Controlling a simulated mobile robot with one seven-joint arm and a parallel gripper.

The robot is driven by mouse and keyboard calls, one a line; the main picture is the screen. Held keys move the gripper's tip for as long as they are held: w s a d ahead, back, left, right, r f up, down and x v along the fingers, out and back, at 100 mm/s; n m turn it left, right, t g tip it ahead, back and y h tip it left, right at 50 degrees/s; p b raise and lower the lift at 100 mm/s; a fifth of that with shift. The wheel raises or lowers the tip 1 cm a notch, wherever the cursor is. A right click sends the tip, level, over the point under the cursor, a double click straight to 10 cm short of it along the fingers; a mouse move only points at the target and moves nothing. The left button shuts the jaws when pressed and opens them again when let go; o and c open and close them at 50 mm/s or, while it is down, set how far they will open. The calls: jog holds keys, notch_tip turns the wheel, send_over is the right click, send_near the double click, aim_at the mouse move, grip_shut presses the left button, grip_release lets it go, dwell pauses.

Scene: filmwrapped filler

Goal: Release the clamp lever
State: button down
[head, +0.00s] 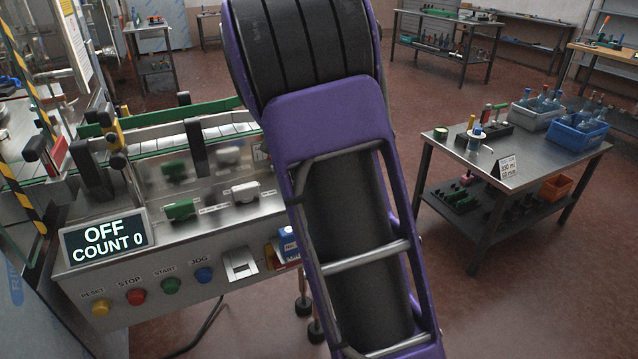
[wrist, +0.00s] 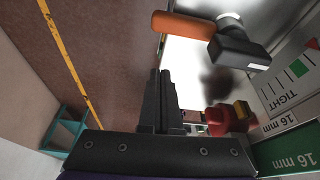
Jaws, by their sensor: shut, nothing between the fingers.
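A lever with an orange handle (wrist: 183,25) and a black hub (wrist: 238,48) shows at the top of the wrist view; it looks like the clamp lever. Its handle points left in that view. A red knob-like part (wrist: 222,119) with a yellow piece beside it sits lower right. My gripper (wrist: 161,75) is shut and empty, its black fingers below and left of the orange handle, apart from it in the picture. In the head view my purple arm crosses the middle, and my gripper is not visible there.
A scale plate marked TIGHT (wrist: 290,78) and green 16 mm labels (wrist: 290,155) stand at right in the wrist view. The head view shows the machine's display (head: 104,239) reading OFF, COUNT 0, a row of buttons, and a side table (head: 520,176) at right. Open floor lies between.

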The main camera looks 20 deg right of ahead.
jog(key=v, duration=0.6)
jog(key=shift+p, duration=0.3)
jog(key=shift+w+r, duration=0.15)
